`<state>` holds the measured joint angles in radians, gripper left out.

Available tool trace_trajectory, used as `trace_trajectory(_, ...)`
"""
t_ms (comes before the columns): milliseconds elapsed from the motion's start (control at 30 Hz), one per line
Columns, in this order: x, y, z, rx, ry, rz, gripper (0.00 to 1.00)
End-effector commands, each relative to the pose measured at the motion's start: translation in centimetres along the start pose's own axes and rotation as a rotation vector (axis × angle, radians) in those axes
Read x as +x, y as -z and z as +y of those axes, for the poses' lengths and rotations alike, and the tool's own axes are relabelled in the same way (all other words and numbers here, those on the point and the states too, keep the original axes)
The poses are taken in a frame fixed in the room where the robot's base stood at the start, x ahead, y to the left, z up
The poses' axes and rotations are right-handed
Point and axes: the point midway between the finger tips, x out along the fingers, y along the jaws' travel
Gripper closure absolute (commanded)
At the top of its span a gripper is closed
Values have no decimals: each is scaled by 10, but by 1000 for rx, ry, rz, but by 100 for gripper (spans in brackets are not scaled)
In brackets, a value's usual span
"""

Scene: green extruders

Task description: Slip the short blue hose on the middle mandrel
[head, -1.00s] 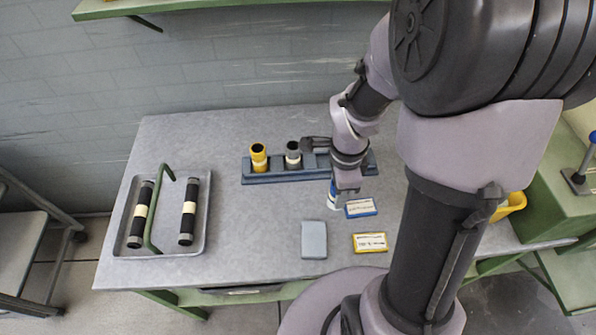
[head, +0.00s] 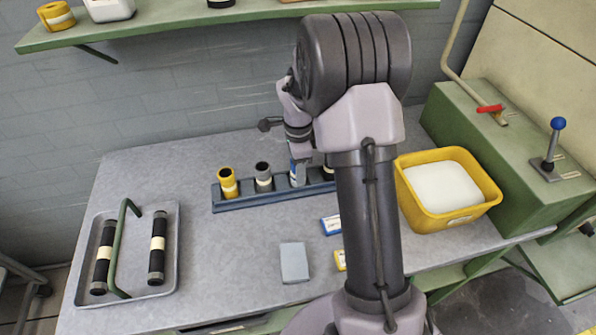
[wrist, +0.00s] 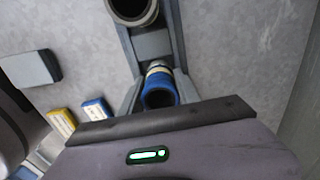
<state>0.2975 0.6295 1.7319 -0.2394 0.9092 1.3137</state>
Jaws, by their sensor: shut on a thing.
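The short blue hose (head: 298,173) is upright, with a pale band, under my gripper (head: 299,158). My gripper is shut on it. In the wrist view the hose (wrist: 160,92) shows its open blue end beyond the dark gripper edge. It is in line with the blue-grey rack (head: 250,200), at or in a place there; I cannot tell whether its foot is seated. A yellow hose (head: 228,182) and a grey hose (head: 263,177) stand in the rack to its left, a dark one (head: 328,172) to its right. I cannot make out the middle mandrel.
A metal tray (head: 172,270) with two black hoses and a green handle lies at the left. A grey block (head: 294,262) and small blue and yellow boxes lie in front of the rack. A yellow bin (head: 448,212) and a green machine (head: 510,150) are at the right.

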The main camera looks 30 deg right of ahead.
Motion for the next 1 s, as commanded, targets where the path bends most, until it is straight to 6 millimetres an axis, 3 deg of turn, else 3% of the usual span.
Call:
trace_trajectory(233, 2, 0, 0, 0, 0, 0, 100)
trace_trajectory(267, 2, 0, 0, 0, 0, 0, 57)
trace_trajectory(367, 1, 0, 0, 0, 0, 0, 40)
trace_trajectory(633, 0, 0, 0, 0, 0, 0, 40)
trace_trajectory(733, -10, 0, 0, 0, 1, 0, 40)
trace_trajectory(1000, -87, 0, 0, 0, 3, 1, 40)
